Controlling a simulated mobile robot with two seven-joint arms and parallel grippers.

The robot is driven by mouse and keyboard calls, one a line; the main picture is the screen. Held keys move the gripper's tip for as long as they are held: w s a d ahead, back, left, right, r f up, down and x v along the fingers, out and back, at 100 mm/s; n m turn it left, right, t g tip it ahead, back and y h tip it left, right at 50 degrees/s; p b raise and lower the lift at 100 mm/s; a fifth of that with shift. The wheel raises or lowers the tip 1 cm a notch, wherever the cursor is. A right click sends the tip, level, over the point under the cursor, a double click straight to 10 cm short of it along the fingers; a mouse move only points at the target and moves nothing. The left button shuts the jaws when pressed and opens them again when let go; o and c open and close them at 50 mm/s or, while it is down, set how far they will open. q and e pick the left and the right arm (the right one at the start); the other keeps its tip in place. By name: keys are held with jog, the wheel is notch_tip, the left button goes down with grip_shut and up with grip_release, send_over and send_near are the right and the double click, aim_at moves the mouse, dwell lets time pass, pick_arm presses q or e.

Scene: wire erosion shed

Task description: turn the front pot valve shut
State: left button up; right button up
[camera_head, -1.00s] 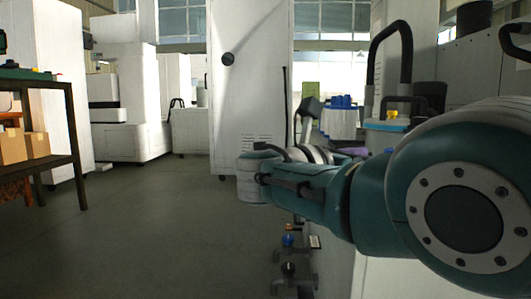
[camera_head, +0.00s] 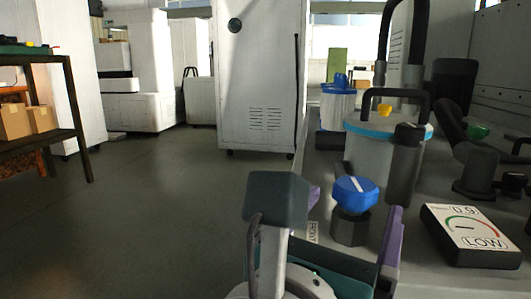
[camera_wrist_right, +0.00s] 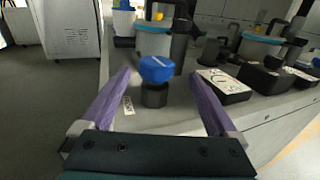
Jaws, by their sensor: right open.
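The front pot valve has a blue knob (camera_head: 355,193) with a white line across its top, on a dark grey hexagonal body. It stands upright on the grey bench by a small, partly hidden label (camera_head: 312,232). My right gripper (camera_head: 353,216) is open, with one purple finger on each side of the valve in the picture. In the right wrist view the blue knob (camera_wrist_right: 156,69) shows between the fingertips of the right gripper (camera_wrist_right: 157,76). I see no finger touching the knob. My left gripper is not in view.
A gauge plate (camera_head: 470,236) reading LOW lies right of the valve. A grey pot (camera_head: 370,155) with a blue rim and black handle stands behind it, with a dark cylinder (camera_head: 405,160) beside it. A green-topped fitting (camera_head: 478,132) is further right.

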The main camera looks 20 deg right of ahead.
aim_at(360, 181)
jog(key=shift+w+d+f, duration=0.1)
jog(key=shift+w+d, duration=0.1)
jog(key=shift+w+d+f+b, duration=0.15)
jog(key=shift+w+d+b, duration=0.65)
jog(key=shift+w, duration=0.1)
jog(key=b+x, duration=0.1)
jog(key=x, duration=0.3)
jog(key=shift+w+d, duration=0.15)
jog(key=shift+d, duration=0.05)
jog(key=shift+w+d+b, duration=0.4)
jog(key=shift+w+d, duration=0.05)
jog(key=shift+d, duration=0.05)
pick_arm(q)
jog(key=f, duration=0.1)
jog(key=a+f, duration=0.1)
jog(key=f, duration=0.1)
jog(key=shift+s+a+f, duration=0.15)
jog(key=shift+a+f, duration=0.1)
pick_arm(e)
jog(key=shift+r, duration=0.2)
